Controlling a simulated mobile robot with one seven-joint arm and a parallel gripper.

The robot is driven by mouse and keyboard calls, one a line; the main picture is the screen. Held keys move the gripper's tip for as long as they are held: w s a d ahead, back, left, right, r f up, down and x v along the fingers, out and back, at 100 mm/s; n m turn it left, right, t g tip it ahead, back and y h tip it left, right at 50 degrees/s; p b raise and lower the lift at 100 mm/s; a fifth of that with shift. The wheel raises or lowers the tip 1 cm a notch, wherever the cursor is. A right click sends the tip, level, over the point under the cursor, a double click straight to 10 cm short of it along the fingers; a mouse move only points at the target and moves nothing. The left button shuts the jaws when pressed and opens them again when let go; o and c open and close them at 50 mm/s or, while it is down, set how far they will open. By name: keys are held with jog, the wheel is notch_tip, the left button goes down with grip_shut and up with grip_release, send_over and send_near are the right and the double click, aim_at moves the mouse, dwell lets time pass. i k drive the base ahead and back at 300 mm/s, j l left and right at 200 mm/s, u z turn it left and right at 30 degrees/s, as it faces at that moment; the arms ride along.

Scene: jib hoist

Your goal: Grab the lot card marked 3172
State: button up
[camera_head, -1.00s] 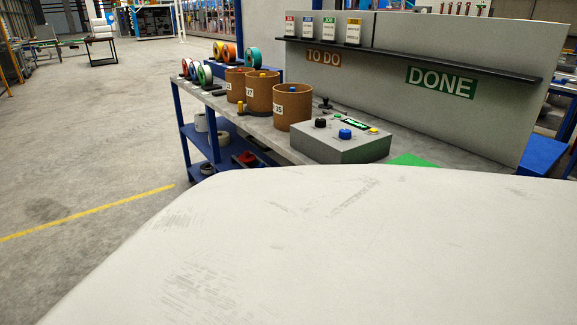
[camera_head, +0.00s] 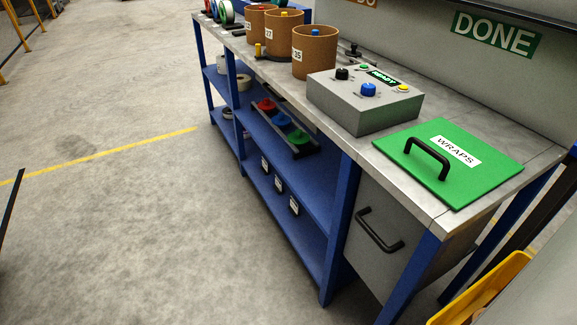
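No card with a readable 3172 shows in this view. The rail that bears the cards is out of frame; only the lower part of the grey board (camera_head: 420,40) with the green DONE sign (camera_head: 496,36) shows, and a sliver of the TO DO sign at the top edge. Several small dark pieces with white labels (camera_head: 279,184) sit at the lower shelf's front, too small to read. My gripper is not in view.
The workbench (camera_head: 405,185) bears brown tubs (camera_head: 314,52), a grey control box (camera_head: 360,105) and a green WRAPS lid (camera_head: 445,175) with a black handle. A grey drawer (camera_head: 385,265) is below. A yellow bin (camera_head: 480,290) stands bottom right.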

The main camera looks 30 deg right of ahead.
aim_at(278, 186)
jog(key=z, duration=0.85)
jog(key=i+j, duration=0.1)
jog(key=j, duration=0.25)
jog(key=i+j+z, duration=0.15)
jog(key=j, duration=0.15)
jog(key=i+j, duration=0.1)
jog(key=j, duration=0.25)
jog(key=i+j+z, duration=0.45)
jog(key=j, duration=0.4)
jog(key=i+j+z, duration=0.15)
jog(key=j+z, duration=0.3)
jog(key=j, duration=0.5)
jog(key=i+j+z, duration=0.1)
jog(key=j+z, duration=0.35)
jog(key=j, duration=0.55)
jog(key=k+j+z, duration=0.1)
jog(key=j+z, duration=0.35)
jog(key=j, duration=0.55)
jog(key=k+j+z, duration=0.1)
jog(key=j, duration=0.2)
jog(key=k+j, duration=0.15)
jog(key=j, duration=0.15)
jog(key=k+j+z, duration=0.15)
jog(key=j, duration=0.1)
